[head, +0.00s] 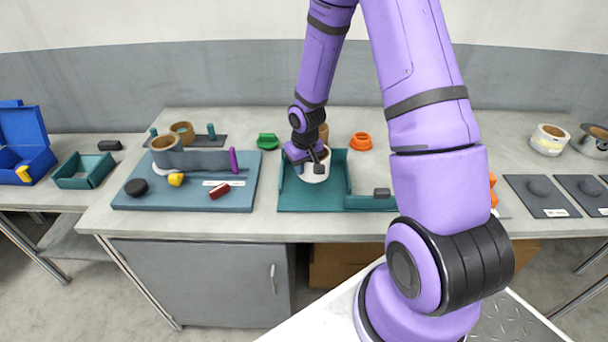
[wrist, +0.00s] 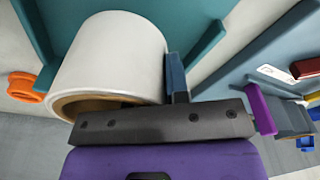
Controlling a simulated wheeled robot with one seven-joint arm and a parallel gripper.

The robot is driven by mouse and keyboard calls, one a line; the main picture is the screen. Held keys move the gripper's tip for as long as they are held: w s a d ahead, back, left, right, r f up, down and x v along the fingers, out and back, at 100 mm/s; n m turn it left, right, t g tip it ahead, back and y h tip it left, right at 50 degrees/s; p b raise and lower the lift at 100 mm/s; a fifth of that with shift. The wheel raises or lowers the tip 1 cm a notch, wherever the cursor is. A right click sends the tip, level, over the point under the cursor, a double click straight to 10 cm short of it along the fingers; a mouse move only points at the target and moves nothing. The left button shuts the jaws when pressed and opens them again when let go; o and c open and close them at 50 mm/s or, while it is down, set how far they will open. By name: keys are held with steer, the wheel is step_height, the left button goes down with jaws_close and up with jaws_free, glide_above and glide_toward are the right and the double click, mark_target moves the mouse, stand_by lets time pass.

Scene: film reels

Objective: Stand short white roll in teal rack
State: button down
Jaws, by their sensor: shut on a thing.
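The short white roll (head: 316,175) has a brown core and is upright within the teal rack (head: 305,203), between its side walls. In the wrist view the roll (wrist: 112,55) fills the upper left, with rack walls on both sides. My gripper (head: 312,158) is over the roll, shut on its wall. One bluish finger shows against the roll's outer side in the wrist view; the other finger is hidden. I cannot tell whether the roll's bottom touches the rack floor.
A blue-grey board (head: 200,200) with a roll, a purple post and small pieces lies to the left. An orange ring (head: 361,141) and a green piece (head: 267,141) stand behind the rack. A small dark block (head: 382,193) sits at the rack's right part. My arm hides some table to the right.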

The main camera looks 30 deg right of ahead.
steer(key=shift+d+f, duration=0.3)
steer(key=shift+f, duration=1.5)
steer(key=c, duration=1.1)
jaws_free()
steer(key=shift+f, duration=0.1)
